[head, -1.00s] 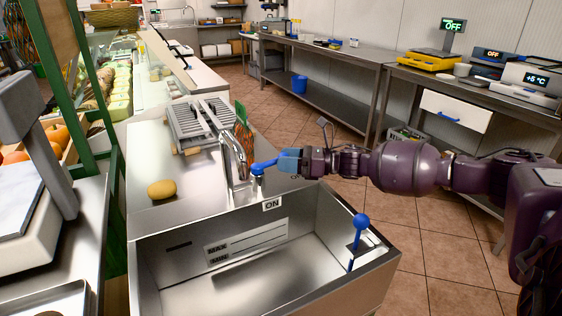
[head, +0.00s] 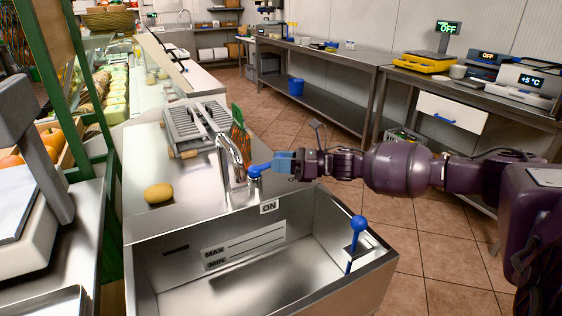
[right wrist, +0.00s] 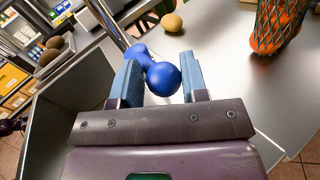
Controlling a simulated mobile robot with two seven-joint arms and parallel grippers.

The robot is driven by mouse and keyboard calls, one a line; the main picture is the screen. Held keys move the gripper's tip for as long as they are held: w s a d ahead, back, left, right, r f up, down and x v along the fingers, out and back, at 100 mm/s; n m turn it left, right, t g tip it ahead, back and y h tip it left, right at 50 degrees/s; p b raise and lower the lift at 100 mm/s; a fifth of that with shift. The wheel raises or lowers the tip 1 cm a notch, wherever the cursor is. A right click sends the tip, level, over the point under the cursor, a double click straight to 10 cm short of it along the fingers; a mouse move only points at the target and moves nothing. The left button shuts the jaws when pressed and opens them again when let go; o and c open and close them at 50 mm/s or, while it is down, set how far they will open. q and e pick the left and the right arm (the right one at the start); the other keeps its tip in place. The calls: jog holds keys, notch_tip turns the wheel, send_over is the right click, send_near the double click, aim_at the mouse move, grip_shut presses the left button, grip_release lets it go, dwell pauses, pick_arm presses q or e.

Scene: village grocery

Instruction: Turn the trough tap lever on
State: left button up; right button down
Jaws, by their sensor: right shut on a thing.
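The trough tap (head: 230,158) is a silver curved spout at the back rim of the steel trough (head: 150,265). Its blue lever (head: 260,167) points right, toward my right gripper (head: 284,162). An ON label (head: 269,207) is on the trough's back wall, below the lever. My right gripper is shut on the lever, with blue fingers on either side of it. In the right wrist view, the lever's round blue knob (right wrist: 163,79) sits between the two fingers (right wrist: 158,80). My left gripper is in no view.
A second blue-knobbed lever (head: 358,224) stands at the trough's right side. A yellow-brown potato-like item (head: 158,193) lies on the counter left of the tap. A slatted metal rack (head: 195,125) and an orange net bag (head: 241,138) stand behind it. The tiled floor right of the trough is clear.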

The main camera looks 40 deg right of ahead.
jog(key=shift+s+r+m+t+h+p, duration=0.2)
jog(key=shift+r+m+t+h+p, duration=0.35)
jog(key=shift+p, duration=0.45)
jog(key=t+h+p, duration=0.1)
jog(key=s+m+h+p, duration=0.1)
jog(key=shift+a+m+t+p, duration=0.2)
jog(key=shift+m+t+p, duration=0.05)
jog(key=shift+t+p, duration=0.15)
jog(key=shift+s+a+f+m+t+h+p, duration=0.1)
jog(key=shift+s+a+m+t+h+p, duration=0.1)
jog(key=shift+m+h+p, duration=0.3)
jog(key=shift+s+a+m+t+h+p, duration=0.15)
jog(key=shift+m+h+p, duration=0.15)
jog(key=shift+h+p, duration=0.3)
jog(key=shift+s+f+h, duration=0.1)
jog(key=shift+h, duration=0.25)
jog(key=shift+f+m, duration=0.2)
jog(key=shift+m, duration=0.1)
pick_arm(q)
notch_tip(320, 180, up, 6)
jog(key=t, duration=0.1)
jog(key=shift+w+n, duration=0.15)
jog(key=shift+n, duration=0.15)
pick_arm(e)
jog(key=shift+d, duration=0.1)
